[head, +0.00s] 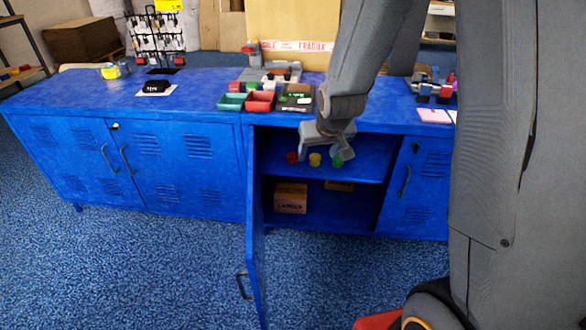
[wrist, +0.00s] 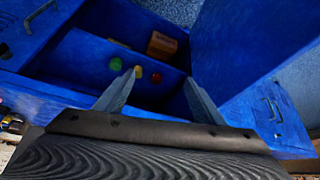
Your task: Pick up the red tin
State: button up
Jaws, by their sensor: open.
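The red tin (head: 292,157) stands on the upper shelf (head: 365,165) inside the open blue cabinet, leftmost of three tins. A yellow tin (head: 315,159) is beside it and a green tin (head: 338,160) is farther right. In the wrist view, the red tin (wrist: 155,77) shows between my fingers, right of the yellow tin (wrist: 138,72) and the green tin (wrist: 115,64). My gripper (head: 335,152) is in front of the cabinet opening, near the green tin in the head view. The gripper also shows in the wrist view (wrist: 158,92), its fingers wide apart with nothing between them touching.
The cabinet door (head: 255,230) stands open toward me, left of the opening. Cardboard boxes (head: 291,197) lie on the lower level. The blue cabinet top (head: 210,88) above carries red and green bins (head: 260,101) and other goods.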

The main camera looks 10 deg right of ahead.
aim_at(294, 159)
jog(key=w+f+t+b, duration=0.3)
jog(key=w+f+b, duration=0.3)
jog(key=w+f, duration=0.2)
jog(key=w+f+t+b, duration=0.4)
jog(key=w+f+b, duration=0.2)
jog(key=w+f, duration=0.3)
jog(key=w+f+t+y+b, duration=0.1)
jog(key=w+f+t+b, duration=0.2)
jog(key=w+f+b, duration=0.4)
jog(key=shift+w+a+f+n+t, duration=0.1)
jog(key=shift+w+f, duration=0.1)
jog(key=shift+w, duration=0.8)
jog(key=shift+w+f+n+t, duration=0.1)
jog(key=shift+w+f, duration=0.15)
jog(key=shift+w, duration=0.75)
jog(key=shift+w+a+f+n+t, duration=0.1)
jog(key=shift+w+f, duration=0.1)
jog(key=shift+w, duration=0.8)
jog(key=shift+w+f+t+b, duration=0.35)
jog(key=shift+f+t+b, duration=0.05)
jog(key=shift+f, duration=0.1)
jog(key=shift+w+a+f+b, duration=0.15)
jog(key=shift+w+b, duration=0.75)
jog(key=shift+w, duration=1.05)
jog(key=shift+w+a+f+b, duration=0.15)
jog(key=shift+w+b, duration=0.75)
jog(key=shift+w, duration=1)
jog(key=shift+r, duration=0.1)
jog(key=c, duration=1.2)
